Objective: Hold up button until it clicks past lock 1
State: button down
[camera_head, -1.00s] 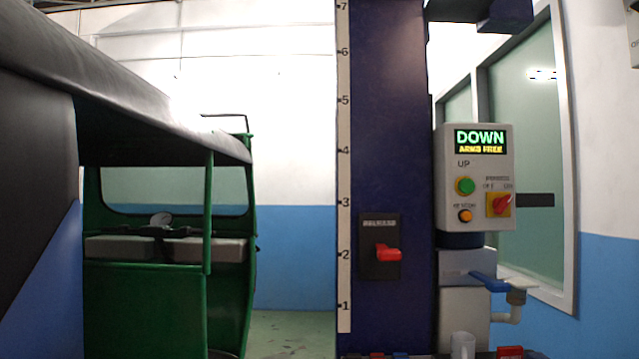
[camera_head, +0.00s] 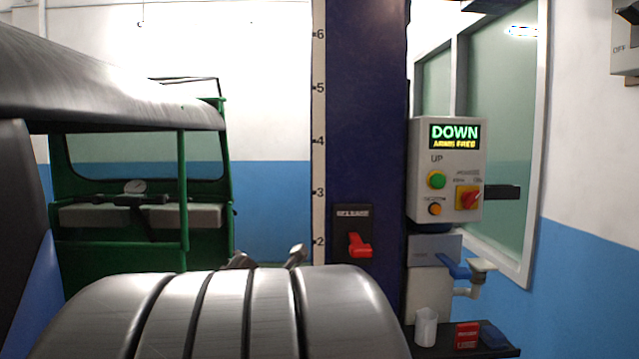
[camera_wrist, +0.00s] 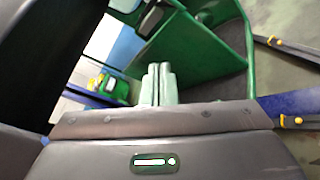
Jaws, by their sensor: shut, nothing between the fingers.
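The grey control box (camera_head: 462,211) is on the right of the dark blue column in the head view. Its green button (camera_head: 437,180) sits under the word UP, and its screen (camera_head: 454,136) reads DOWN, with ARMS FREE below. My gripper (camera_wrist: 158,84) shows in the wrist view with its two pale fingers together and nothing between them. The fingers point toward green rickshaw bodywork, and the UP button is not clear in that view. In the head view my grey arm fills the lower middle, left of and below the box; my fingertips are not clear there.
A green rickshaw (camera_head: 205,260) with a dark canopy stands at the left. The blue column (camera_head: 366,100) has a height scale and a red RELEASE lever (camera_head: 359,245). An orange button (camera_head: 435,209) and a red switch (camera_head: 468,198) are near the green one. A shelf holds a white cup (camera_head: 426,326).

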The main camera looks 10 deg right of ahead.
jog(key=s+a+r+n+g+y+p, duration=0.2)
jog(key=a+r+n, duration=0.4)
jog(key=n, duration=0.3)
jog(key=s+a+r+n+g+y+p, duration=0.2)
jog(key=s+a+r+n+g+y, duration=0.2)
jog(key=n, duration=0.5)
notch_tip(320, 180, up, 4)
jog(key=a+g+y, duration=0.1)
jog(key=a+y, duration=0.1)
jog(key=y, duration=0.1)
jog(key=shift+s+a+f+g+p, duration=0.2)
jog(key=shift+s+g+p, duration=0.1)
jog(key=shift+g, duration=0.1)
jog(key=shift+w+d, duration=0.1)
